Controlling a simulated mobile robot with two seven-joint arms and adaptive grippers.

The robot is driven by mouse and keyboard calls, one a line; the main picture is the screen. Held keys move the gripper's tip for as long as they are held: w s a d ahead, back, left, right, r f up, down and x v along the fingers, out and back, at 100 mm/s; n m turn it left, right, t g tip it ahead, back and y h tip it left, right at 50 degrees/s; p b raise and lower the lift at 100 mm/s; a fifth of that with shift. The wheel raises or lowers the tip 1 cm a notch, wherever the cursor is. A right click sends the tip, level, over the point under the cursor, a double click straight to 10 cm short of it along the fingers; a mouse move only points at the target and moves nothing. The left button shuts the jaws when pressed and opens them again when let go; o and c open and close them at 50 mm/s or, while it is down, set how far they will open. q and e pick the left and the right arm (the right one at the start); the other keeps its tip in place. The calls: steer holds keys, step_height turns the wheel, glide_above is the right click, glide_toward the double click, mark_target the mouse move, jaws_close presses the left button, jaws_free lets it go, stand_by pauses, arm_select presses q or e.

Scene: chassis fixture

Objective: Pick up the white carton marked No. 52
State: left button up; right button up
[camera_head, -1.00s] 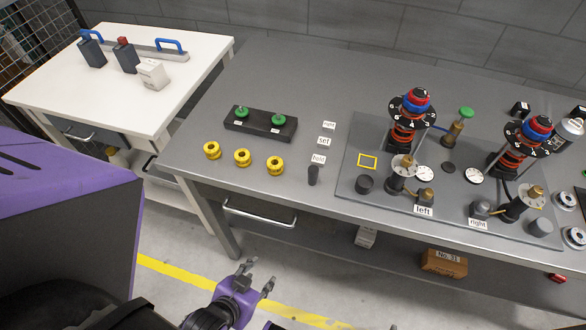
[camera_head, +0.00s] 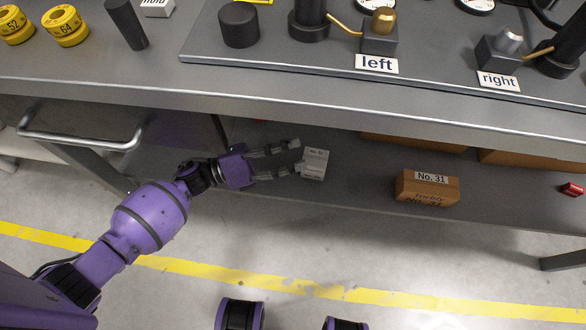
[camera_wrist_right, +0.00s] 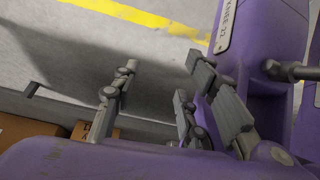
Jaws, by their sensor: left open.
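The small white carton (camera_head: 316,164) stands on the lower shelf under the bench in the head view. Its top label is small and seems to read No. 52. My left gripper (camera_head: 298,156) is open, its fingers pointing right at the carton's left side. The fingertips are at the carton's near-left edge; I cannot tell if they touch it. My right gripper shows in the right wrist view (camera_wrist_right: 160,85), its fingers apart with nothing between them.
A brown box marked No. 31 (camera_head: 428,188) sits on the shelf to the right. Further brown boxes (camera_head: 412,143) lie behind, and a small red object (camera_head: 571,189) lies far right. The bench's front edge (camera_head: 300,104) overhangs the shelf. A drawer handle (camera_head: 82,139) juts out left.

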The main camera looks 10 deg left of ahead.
arm_select(q)
steer(key=w+f+m+g+b, duration=0.6)
steer(key=f+m+g+b, duration=0.15)
steer(key=m, duration=0.55)
steer(key=m+g+b, duration=0.1)
steer(key=g+b, duration=0.1)
steer(key=b, duration=0.3)
glide_toward(316, 160)
steer(key=d+f, duration=0.2)
steer(key=shift+w+d+f, duration=0.15)
steer(key=shift+w+f, duration=0.15)
steer(key=shift+s+d+r+p, duration=0.1)
steer(key=shift+d+r+p, duration=0.25)
steer(key=shift+d, duration=1.1)
steer(key=d, duration=0.4)
steer(key=shift+s+d, duration=0.25)
steer(key=shift+d, duration=0.05)
steer(key=shift+c, duration=0.2)
arm_select(e)
step_height(316, 160, down, 13)
steer(key=w, duration=0.2)
